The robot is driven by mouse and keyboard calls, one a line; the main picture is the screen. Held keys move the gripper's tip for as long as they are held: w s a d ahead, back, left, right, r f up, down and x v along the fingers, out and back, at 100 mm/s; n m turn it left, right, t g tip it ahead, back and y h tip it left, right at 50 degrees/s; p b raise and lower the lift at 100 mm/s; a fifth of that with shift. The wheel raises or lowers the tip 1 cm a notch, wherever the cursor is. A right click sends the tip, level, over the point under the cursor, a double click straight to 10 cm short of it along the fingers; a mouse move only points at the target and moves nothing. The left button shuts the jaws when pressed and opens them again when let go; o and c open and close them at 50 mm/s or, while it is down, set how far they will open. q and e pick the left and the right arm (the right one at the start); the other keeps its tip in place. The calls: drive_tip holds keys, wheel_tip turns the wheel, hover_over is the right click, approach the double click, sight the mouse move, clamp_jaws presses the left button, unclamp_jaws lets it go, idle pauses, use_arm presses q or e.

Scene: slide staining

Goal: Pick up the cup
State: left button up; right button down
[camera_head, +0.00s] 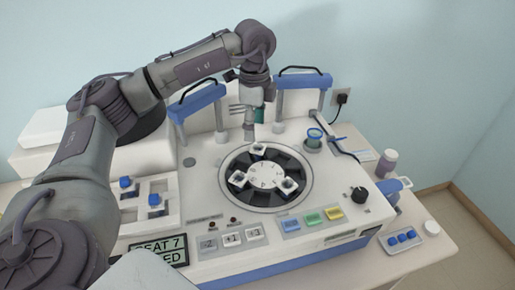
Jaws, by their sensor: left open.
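A small round vessel with a blue rim (314,138), the most cup-like thing here, stands on the machine's top, right of the round carousel (308,170). My left arm comes in from the left and arches over the machine. My left gripper (249,135) points down near the carousel's back edge, left of the blue-rimmed vessel and apart from it. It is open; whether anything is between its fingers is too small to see. The carousel holds a few small white blocks with dark tops (289,185). My right gripper is not in view.
Two blue-and-white uprights with black handles (307,82) stand at the machine's back. A capped bottle (387,163), a tray of blue-topped pieces (402,240) and a small white round item (431,228) are at right. Coloured buttons (311,217) line the front.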

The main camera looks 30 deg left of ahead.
sight(258, 145)
use_arm(q)
wheel_tip(258, 145, down, 2)
drive_tip(key=shift+w+d+f+p, duration=0.1)
drive_tip(key=shift+w+p, duration=0.05)
drive_tip(key=shift+p, duration=0.25)
drive_tip(key=f, duration=0.1)
drive_tip(key=f+p, duration=0.2)
drive_tip(key=f, duration=0.1)
drive_tip(key=shift+d+f, duration=0.1)
drive_tip(key=shift+d, duration=0.2)
drive_tip(key=shift+f, duration=0.2)
drive_tip(key=c, duration=1)
drive_tip(key=shift+c, duration=0.3)
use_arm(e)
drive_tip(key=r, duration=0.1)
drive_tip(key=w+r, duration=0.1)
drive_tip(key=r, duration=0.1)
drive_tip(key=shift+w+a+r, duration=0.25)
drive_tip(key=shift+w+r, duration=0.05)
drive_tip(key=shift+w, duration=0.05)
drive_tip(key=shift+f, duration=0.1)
